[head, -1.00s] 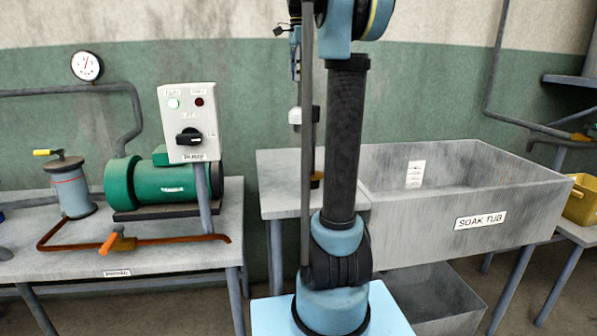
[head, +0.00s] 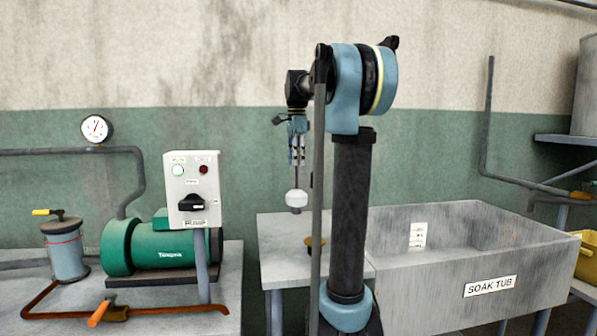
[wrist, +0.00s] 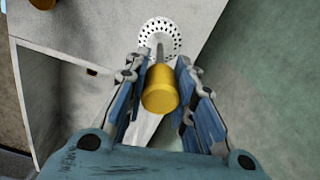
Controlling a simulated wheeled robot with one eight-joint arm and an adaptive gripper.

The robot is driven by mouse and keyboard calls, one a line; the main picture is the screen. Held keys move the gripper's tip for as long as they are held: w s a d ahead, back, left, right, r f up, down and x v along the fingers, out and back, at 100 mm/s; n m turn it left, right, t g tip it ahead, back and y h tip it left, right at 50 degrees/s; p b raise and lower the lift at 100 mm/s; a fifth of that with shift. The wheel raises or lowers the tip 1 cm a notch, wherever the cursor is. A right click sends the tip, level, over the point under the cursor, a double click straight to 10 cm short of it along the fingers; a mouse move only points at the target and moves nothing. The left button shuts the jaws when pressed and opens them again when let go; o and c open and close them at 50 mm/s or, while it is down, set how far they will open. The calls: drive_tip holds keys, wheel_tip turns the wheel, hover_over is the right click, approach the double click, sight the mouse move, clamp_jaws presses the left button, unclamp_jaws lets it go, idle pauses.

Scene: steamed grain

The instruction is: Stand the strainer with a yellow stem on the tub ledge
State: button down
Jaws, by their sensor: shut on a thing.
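My gripper (head: 297,155) is above the grey ledge (head: 280,245) at the left end of the soak tub (head: 430,265). It is shut on the strainer, whose yellow stem end (wrist: 160,90) sits between the fingers in the wrist view. The strainer's white perforated head (wrist: 160,38) shows beyond it, over the grey surface. In the head view the white head (head: 296,198) hangs below the fingers, close to the ledge's back edge. I cannot tell whether it touches the ledge. The strainer looks roughly upright, head down.
A small brownish-yellow object (head: 318,243) stands on the ledge, partly hidden by my arm. A green pump (head: 150,248) and switch box (head: 192,190) are on the left bench. A yellow container (head: 587,255) is at the far right. The wall is behind the ledge.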

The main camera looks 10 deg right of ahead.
drive_tip(key=shift+f, duration=1.7)
drive_tip(key=c, duration=1.3)
unclamp_jaws()
drive_tip(key=shift+c, duration=0.2)
wheel_tip(320, 180, up, 12)
drive_tip(key=shift+r, duration=0.1)
drive_tip(key=shift+s, duration=0.15)
